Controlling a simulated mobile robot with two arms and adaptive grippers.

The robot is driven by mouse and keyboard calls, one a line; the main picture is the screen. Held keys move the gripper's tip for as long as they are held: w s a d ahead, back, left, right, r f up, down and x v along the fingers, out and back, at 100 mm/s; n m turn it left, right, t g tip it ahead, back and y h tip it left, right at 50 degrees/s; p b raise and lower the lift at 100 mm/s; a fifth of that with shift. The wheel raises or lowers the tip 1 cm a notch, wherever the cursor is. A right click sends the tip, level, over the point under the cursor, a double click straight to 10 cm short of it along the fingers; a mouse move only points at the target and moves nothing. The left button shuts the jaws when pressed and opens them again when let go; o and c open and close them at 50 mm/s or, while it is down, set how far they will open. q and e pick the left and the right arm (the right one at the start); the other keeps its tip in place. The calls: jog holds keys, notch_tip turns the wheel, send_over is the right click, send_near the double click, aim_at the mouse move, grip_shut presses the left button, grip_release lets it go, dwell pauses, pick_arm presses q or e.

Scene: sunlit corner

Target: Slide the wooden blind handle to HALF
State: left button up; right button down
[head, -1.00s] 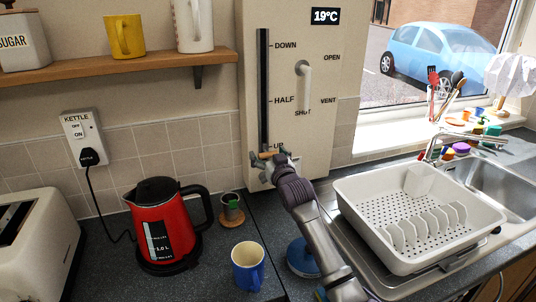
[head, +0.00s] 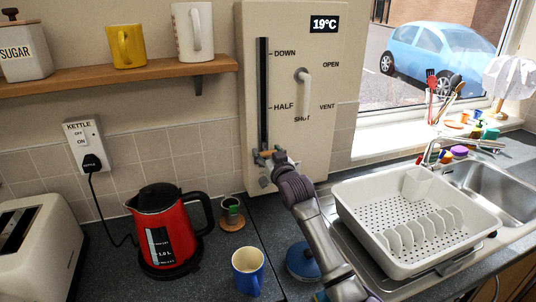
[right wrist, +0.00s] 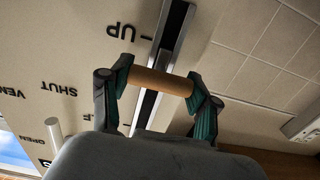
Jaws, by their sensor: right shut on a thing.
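The wooden blind handle (right wrist: 160,82) is a short round bar across the slider in the right wrist view. My right gripper (head: 265,155) is shut on it, with a teal-padded finger at each end. In the head view the handle sits low on the dark vertical slot (head: 263,90), well below the HALF mark (head: 284,107). The DOWN mark (head: 285,54) is near the slot's top. The UP mark (right wrist: 128,31) shows in the right wrist view, close to the handle; my gripper hides it in the head view. My left gripper is not in view.
A white lever (head: 304,92) with OPEN, VENT and SHUT marks is on the same panel, right of the slot. Below are a red kettle (head: 168,230), a blue mug (head: 247,270) and a dish rack (head: 415,225). The slot above my gripper is clear.

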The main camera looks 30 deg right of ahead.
jog(key=p, duration=0.7)
send_near(262, 108)
jog(key=x, duration=0.5)
jog(key=shift+w, duration=0.2)
jog(key=shift+f, duration=0.15)
jog(key=shift+d, duration=0.1)
jog(key=shift+c, duration=1.2)
grip_release()
jog(key=v, duration=1.2)
